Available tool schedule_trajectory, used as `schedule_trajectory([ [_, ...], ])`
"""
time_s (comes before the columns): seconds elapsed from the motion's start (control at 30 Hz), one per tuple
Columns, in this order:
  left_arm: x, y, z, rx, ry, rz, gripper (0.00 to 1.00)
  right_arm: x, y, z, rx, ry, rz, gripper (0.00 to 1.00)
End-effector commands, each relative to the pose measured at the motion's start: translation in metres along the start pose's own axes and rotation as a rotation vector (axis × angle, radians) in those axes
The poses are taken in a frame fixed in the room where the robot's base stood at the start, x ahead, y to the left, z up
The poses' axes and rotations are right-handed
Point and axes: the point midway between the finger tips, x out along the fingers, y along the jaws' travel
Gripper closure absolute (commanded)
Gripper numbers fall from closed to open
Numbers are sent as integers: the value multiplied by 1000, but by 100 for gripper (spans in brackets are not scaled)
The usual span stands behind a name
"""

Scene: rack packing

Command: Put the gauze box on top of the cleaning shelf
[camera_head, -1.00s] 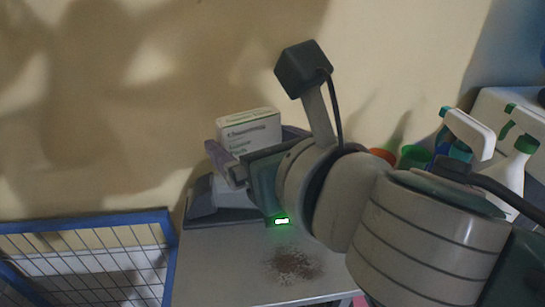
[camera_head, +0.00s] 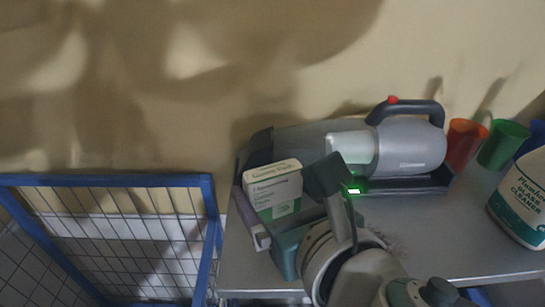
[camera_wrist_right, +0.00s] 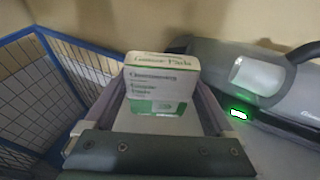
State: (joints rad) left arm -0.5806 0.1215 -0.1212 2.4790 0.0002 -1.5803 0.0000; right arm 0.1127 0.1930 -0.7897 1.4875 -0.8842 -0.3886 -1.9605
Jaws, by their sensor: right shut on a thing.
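The gauze box (camera_head: 274,189) is a white carton with green print. My right gripper (camera_head: 262,212) is shut on it and holds it upright over the left end of the grey shelf top (camera_head: 245,272). In the right wrist view the gauze box (camera_wrist_right: 161,82) sits between the two purple-grey fingers (camera_wrist_right: 160,110). I cannot tell whether its bottom touches the shelf top, as the gripper hides it. My left gripper is not in view.
A grey handheld vacuum (camera_head: 410,145) lies in its dark holder behind the box. Red (camera_head: 463,143) and green (camera_head: 502,145) cups and a glass cleaner bottle (camera_head: 522,200) stand right. A blue mesh cage (camera_head: 110,181) is left of the shelf.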

Motion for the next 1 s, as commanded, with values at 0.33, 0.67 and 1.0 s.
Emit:
schedule_trajectory([
  [0.33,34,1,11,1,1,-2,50,14,0,-44,4,2,-1,63],
  [0.67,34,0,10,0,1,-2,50,14,0,-45,0,0,0,63],
  [1.0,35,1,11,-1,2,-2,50,15,0,-47,0,1,0,0],
])
